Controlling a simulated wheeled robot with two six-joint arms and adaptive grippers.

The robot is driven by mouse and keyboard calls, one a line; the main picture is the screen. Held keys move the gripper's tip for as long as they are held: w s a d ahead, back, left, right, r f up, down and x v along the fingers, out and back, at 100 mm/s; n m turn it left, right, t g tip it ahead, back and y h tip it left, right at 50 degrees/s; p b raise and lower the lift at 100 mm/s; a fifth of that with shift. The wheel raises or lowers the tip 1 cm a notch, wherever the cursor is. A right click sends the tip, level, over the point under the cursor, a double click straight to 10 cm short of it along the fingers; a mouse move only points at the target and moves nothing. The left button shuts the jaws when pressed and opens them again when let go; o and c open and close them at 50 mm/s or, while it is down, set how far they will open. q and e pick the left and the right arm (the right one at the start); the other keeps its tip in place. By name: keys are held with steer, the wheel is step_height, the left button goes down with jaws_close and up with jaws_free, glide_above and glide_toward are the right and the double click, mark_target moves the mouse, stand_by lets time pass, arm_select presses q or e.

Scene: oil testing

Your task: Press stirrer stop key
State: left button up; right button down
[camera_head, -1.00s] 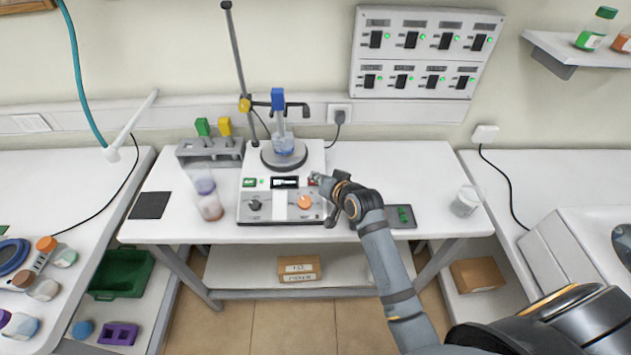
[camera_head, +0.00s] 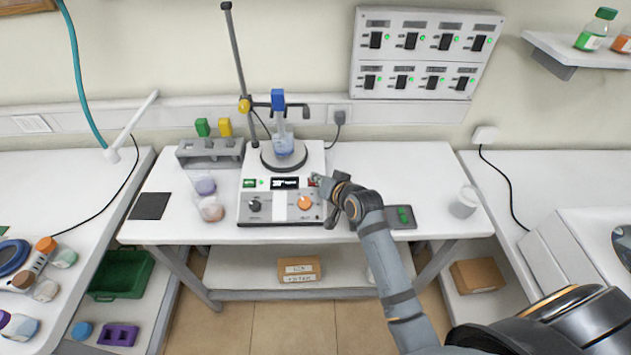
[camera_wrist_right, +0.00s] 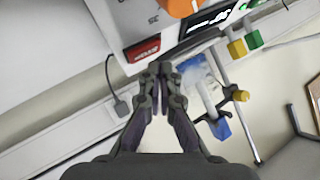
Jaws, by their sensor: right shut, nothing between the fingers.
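The stirrer (camera_head: 281,213) is a white and grey hotplate unit on the middle table. Its panel has a green key (camera_head: 249,183), a dark display (camera_head: 285,183) and a red key (camera_head: 312,182), partly covered by my gripper. The red key also shows in the right wrist view (camera_wrist_right: 143,48). My left gripper is not in view.
A stand rod (camera_head: 237,60) with a blue clamp (camera_head: 278,99) rises behind the plate. A rack (camera_head: 211,152) and a bottle (camera_head: 210,208) stand left. Table space behind the tray is clear.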

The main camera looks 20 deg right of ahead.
steer(key=shift+f, duration=0.1)
steer(key=shift+w+f, duration=0.15)
steer(key=shift+f, duration=0.15)
steer(key=shift+w+f, duration=0.1)
steer(key=shift+f, duration=0.3)
stand_by(0.5)
stand_by(0.4)
steer(key=shift+s+r+p, duration=0.3)
steer(key=shift+r+p, duration=0.5)
steer(key=shift+p, duration=0.2)
steer(key=r+p, duration=0.1)
steer(key=p, duration=0.1)
steer(key=s+r+p, duration=0.1)
steer(key=r+p, duration=0.2)
steer(key=shift+s+a+r+p, duration=0.25)
steer(key=shift+s+r+p, duration=0.05)
steer(key=shift+r+p, duration=0.1)
